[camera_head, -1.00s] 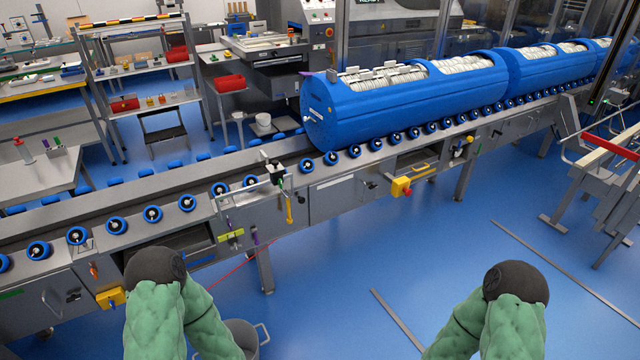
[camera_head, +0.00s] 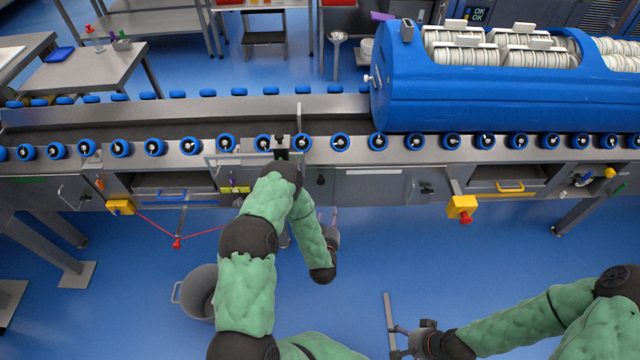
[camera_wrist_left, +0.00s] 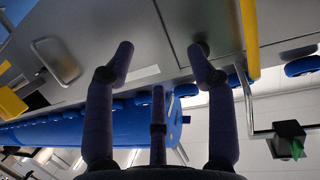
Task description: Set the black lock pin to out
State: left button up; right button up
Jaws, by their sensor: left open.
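The black lock pin appears to be the small dark knob (camera_head: 320,180) on the grey front panel of the conveyor, just right of my left forearm. In the left wrist view a dark round knob (camera_wrist_left: 203,46) shows on the panel by the right fingertip, partly behind it. Whether it is in or out is hard to tell. My left gripper (camera_head: 329,215) is in front of and below the knob in the head view. In the left wrist view its fingers (camera_wrist_left: 160,52) are spread and empty. My right gripper (camera_head: 398,340) is low over the floor, far from the panel.
A blue tub carrier (camera_head: 450,105) rests on the rollers at right. A black block (camera_head: 281,145) sits at the conveyor edge. A yellow bar (camera_wrist_left: 248,40) is close right of my left fingers. A yellow box (camera_head: 461,207) is to the right; a grey bucket (camera_head: 198,290) stands below.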

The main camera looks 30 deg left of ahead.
aim_at(321, 182)
pick_arm(q)
jog(key=w+a+r+y+b, duration=0.1)
jog(key=w+a, duration=0.2)
jog(key=w+a+r+t+y+b, duration=0.1)
jog(key=w+a, duration=0.2)
jog(key=w+a+r+n+y, duration=0.1)
jog(key=w+a, duration=0.2)
jog(key=shift+w+r+b, duration=0.25)
jog(key=shift+r+b, duration=0.05)
jog(key=shift+b, duration=0.1)
pick_arm(e)
jog(key=f, duration=0.2)
jog(key=shift+w+d+f, duration=0.2)
jog(key=shift+w+f, duration=0.1)
jog(key=shift+w, duration=0.05)
